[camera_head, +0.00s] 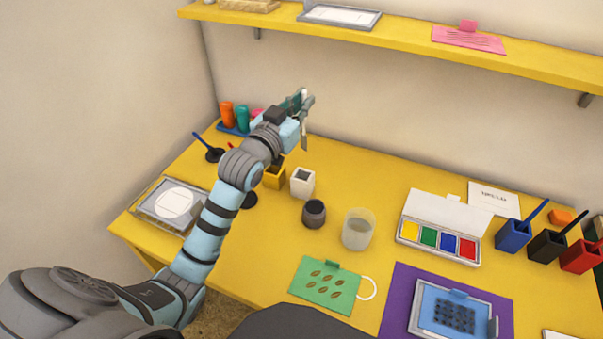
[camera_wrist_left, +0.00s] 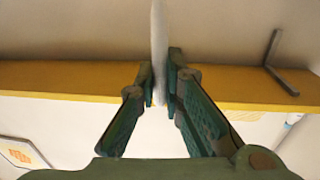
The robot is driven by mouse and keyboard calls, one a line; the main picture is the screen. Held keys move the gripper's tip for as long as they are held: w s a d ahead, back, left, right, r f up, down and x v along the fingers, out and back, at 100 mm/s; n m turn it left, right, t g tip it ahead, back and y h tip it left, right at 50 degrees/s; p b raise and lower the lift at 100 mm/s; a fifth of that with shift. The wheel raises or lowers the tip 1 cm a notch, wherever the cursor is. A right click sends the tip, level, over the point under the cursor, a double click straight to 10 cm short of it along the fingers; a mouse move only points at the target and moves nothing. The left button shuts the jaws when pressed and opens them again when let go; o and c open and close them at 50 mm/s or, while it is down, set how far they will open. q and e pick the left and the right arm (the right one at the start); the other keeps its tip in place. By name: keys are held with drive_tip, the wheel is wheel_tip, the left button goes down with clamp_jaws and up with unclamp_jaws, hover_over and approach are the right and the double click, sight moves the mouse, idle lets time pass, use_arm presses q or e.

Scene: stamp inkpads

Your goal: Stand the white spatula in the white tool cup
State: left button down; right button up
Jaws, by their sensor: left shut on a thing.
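My left gripper (camera_head: 303,104) is raised above the back left part of the table, close to the wall. It is shut on the white spatula (camera_wrist_left: 158,45), whose pale shaft runs between the two fingers in the left wrist view. In the head view only small parts of the spatula show beside the fingers. The white tool cup (camera_head: 303,188) is a small square cup with a dark opening. It stands upright on the table, below the gripper in the picture. My right gripper is not in view.
A yellow cup (camera_head: 274,180) stands left of the white cup, partly behind my left arm. A dark round jar (camera_head: 314,214) and a clear cup (camera_head: 358,232) stand in front to the right. A yellow shelf (camera_head: 400,40) runs along the wall.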

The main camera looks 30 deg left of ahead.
use_arm(q)
wheel_tip(320, 180, down, 16)
drive_tip(key=b, duration=0.4)
drive_tip(key=shift+b, duration=0.3)
drive_tip(key=shift+s+a, duration=0.1)
drive_tip(key=c, duration=2)
unclamp_jaws()
drive_tip(key=shift+f, duration=0.1)
drive_tip(key=o, duration=0.3)
